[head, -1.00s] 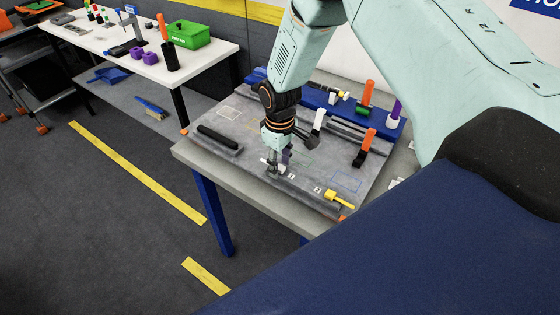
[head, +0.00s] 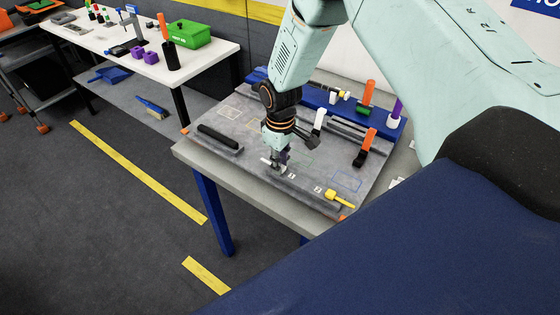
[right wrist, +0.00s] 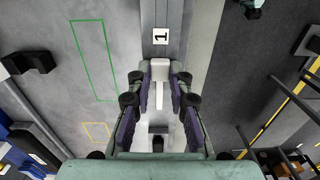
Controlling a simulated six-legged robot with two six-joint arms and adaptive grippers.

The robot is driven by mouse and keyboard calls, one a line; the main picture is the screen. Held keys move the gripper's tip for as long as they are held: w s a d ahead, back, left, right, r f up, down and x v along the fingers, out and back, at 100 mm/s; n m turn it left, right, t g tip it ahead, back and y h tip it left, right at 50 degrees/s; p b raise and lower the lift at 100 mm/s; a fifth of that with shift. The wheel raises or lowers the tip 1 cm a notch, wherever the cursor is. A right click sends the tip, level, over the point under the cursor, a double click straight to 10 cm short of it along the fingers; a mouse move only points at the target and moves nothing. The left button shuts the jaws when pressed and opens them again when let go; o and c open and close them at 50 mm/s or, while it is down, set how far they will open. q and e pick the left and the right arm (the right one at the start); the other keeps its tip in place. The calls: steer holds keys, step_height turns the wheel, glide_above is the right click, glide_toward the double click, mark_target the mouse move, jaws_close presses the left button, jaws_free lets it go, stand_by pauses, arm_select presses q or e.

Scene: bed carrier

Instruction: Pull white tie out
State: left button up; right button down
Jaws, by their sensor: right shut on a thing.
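The white tie (right wrist: 161,70) lies between the two purple-padded fingers of my right gripper (right wrist: 161,95) in the right wrist view, close to a label marked 1. My right gripper (head: 276,163) is shut on it at the front part of the grey fixture board (head: 238,117) in the head view. A small white end of the tie (head: 265,161) shows left of the fingers there. The fingers hide part of the tie, and I cannot tell whether it is still seated in its slot. My left gripper is not in view.
A yellow-handled piece (head: 340,195) sits right of the gripper, near label 2. A black bar (head: 220,138) lies to the left. An orange-topped black clamp (head: 365,147) and a white upright handle (head: 319,120) stand behind and to the right. A white table (head: 110,45) is at the back left.

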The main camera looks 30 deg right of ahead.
steer(key=shift+s+r, duration=0.1)
steer(key=shift+r, duration=0.15)
stand_by(0.5)
steer(key=shift+p, duration=0.3)
steer(key=shift+r, duration=0.25)
steer(key=shift+r+p, duration=1.6)
steer(key=shift+r, duration=0.15)
steer(key=shift+f, duration=0.1)
